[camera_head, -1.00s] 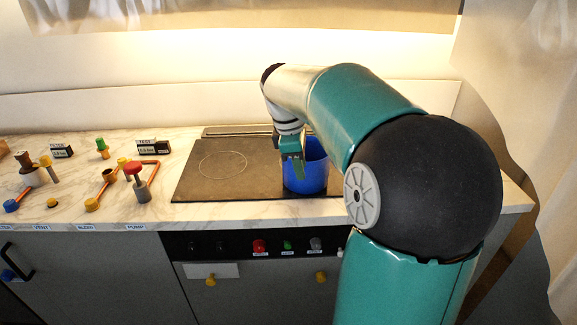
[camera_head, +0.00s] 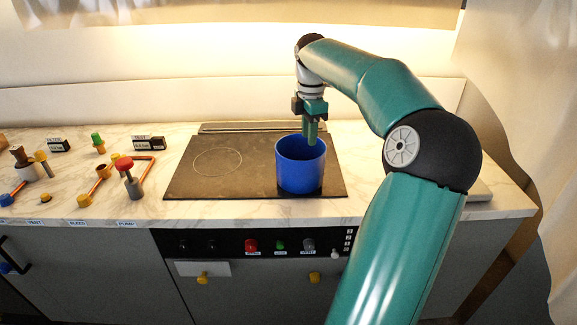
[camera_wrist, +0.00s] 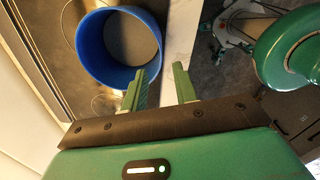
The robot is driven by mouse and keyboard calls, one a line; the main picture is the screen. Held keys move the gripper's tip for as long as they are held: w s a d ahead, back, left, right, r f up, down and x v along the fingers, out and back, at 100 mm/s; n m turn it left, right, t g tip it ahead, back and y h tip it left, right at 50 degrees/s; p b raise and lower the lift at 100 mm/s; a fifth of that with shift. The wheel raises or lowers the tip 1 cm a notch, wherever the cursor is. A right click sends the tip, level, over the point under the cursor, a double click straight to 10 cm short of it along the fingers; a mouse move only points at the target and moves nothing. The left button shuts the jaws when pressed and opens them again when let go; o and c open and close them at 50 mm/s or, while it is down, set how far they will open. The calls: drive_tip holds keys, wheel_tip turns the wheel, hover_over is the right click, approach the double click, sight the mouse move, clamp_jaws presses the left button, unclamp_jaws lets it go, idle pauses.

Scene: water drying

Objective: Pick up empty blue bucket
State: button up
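The blue bucket (camera_head: 300,170) stands upright on the right part of the dark cooktop (camera_head: 215,180). In the wrist view the bucket (camera_wrist: 84,58) is at the upper left, its round opening facing the camera, with nothing seen inside. My gripper (camera_head: 311,138) points down above the bucket, its fingertips near rim height at the right. In the wrist view my gripper (camera_wrist: 160,86) has its two green fingers apart with nothing between them. The left finger overlaps the rim in the picture; whether it touches cannot be told.
Pipes with a red-topped valve (camera_head: 125,163) and other fittings fill the left counter. A row of knobs (camera_head: 280,245) is on the panel below the cooktop. The left part of the cooktop is clear. A curtain hangs at the right.

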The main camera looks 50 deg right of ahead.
sight(300, 166)
drive_tip(key=shift+d, duration=0.35)
drive_tip(key=shift+w+f, duration=0.1)
drive_tip(key=shift+f, duration=0.05)
wheel_tip(300, 166, down, 7)
drive_tip(key=shift+f, duration=0.1)
drive_tip(key=shift+d+f, duration=0.1)
drive_tip(key=shift+f, duration=3)
drive_tip(key=shift+c, duration=0.4)
clamp_jaws()
